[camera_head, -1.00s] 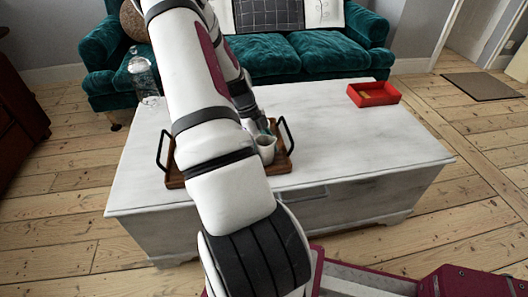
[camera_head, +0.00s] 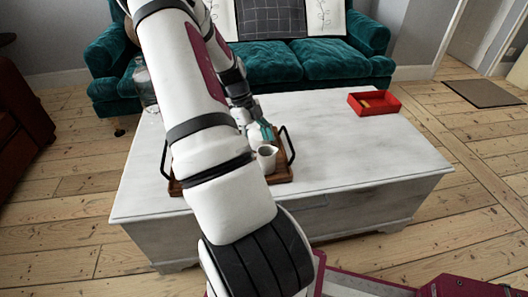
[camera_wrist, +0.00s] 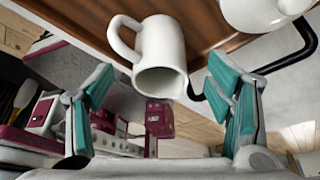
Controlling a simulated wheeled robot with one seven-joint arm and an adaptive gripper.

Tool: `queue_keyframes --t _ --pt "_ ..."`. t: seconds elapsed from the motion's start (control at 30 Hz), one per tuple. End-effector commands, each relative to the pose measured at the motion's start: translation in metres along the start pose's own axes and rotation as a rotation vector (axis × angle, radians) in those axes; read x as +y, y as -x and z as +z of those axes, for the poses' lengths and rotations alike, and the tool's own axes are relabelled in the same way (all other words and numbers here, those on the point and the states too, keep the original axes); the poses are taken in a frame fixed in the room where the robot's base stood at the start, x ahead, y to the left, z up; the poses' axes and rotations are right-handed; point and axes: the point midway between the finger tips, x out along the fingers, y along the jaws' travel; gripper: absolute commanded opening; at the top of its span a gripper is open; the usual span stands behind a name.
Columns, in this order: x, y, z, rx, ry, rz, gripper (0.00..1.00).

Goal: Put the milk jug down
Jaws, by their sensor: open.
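A white jug (camera_head: 266,158) stands upright on a wooden tray (camera_head: 282,176) on the coffee table. In the wrist view, where the scene appears upside down, a white handled vessel, apparently this jug (camera_wrist: 162,55), stands on the tray (camera_wrist: 85,20). My gripper (camera_wrist: 165,95) is open, its teal fingers spread to either side of the vessel's rim with gaps visible. In the head view my gripper (camera_head: 262,132) is just behind the jug, partly hidden by my arm. Much of the tray is hidden there.
A second white rounded vessel (camera_wrist: 255,12) with a knob is near a black tray handle (camera_wrist: 290,62). A red box (camera_head: 374,103) lies at the table's back right. The table's right side (camera_head: 370,150) is clear. A teal sofa (camera_head: 300,60) stands behind.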

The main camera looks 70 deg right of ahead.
Motion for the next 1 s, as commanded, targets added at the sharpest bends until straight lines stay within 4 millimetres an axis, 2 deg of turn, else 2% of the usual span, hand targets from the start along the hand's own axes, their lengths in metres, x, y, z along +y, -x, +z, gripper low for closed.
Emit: queue_keyframes --t 0.03,0.2,0.53,0.63,0.77,0.87,1.0 --pt "-0.001 0.013 0.000 -0.002 0.002 -0.004 0.73" --pt "0.000 0.037 0.000 0.000 0.002 -0.002 0.73" --pt "0.001 0.051 0.000 -0.002 0.005 0.001 0.73" --pt "0.012 0.062 0.004 -0.019 0.063 0.004 0.73" --pt "0.053 0.097 0.011 -0.076 0.276 0.014 0.73" --pt "0.100 0.131 0.011 -0.134 0.527 0.014 0.73" --pt "0.167 0.173 -0.001 -0.204 0.904 -0.009 0.73"
